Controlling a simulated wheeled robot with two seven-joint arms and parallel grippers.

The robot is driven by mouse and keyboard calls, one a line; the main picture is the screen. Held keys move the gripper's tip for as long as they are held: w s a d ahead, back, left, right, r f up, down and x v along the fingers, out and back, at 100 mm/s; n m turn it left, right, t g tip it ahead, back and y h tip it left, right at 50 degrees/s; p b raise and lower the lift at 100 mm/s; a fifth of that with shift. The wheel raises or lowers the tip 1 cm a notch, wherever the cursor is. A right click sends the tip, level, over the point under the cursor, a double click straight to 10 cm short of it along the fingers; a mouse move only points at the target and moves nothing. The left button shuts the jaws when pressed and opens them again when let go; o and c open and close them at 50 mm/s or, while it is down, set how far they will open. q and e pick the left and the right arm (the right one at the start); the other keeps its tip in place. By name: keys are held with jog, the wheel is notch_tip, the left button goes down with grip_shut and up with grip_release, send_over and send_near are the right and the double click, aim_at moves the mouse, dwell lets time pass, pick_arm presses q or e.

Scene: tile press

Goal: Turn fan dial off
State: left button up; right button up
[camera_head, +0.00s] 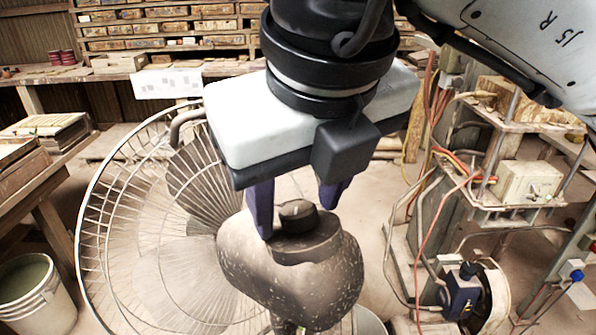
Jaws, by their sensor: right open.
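The fan (106,225) stands in the middle left, with a round wire cage and a dusty motor housing (305,280) facing me. The fan dial (298,213) is a small dark round knob on a dark raised base on top of the housing. My right gripper (297,221) comes down from above and is open. Its two dark purple fingers are on either side of the dial, with the left finger nearer to me. I cannot tell whether either finger touches the dial. The dial's setting is not readable. My left gripper is not in view.
A machine frame with loose cables and a boxed unit (527,182) stands on the right. A white bucket (38,296) and a workbench (45,170) are at the left. Shelves of boxes (160,30) line the back. Some floor behind the fan is clear.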

jog(key=c, duration=1.1)
jog(key=shift+w+d+n+y+b, duration=0.1)
jog(key=shift+n+y+b, duration=0.2)
jog(key=shift+n+b, duration=0.15)
jog(key=shift+d+n+g+y+b, duration=0.1)
jog(key=shift+n+g+y+b, duration=0.5)
jog(key=shift+n, duration=0.25)
jog(key=shift+w+n+g+y+b, duration=0.15)
jog(key=shift+n+g+y+b, duration=0.25)
jog(key=shift+n, duration=0.7)
jog(key=shift+w+d+r+n+g+y+p, duration=0.1)
jog(key=shift+n+g+y+p, duration=0.2)
jog(key=shift+n+g, duration=0.35)
jog(key=shift+w+d+n+g+y+p, duration=0.1)
jog(key=shift+n+g+y, duration=0.35)
jog(key=shift+n, duration=0.4)
jog(key=o, duration=1.1)
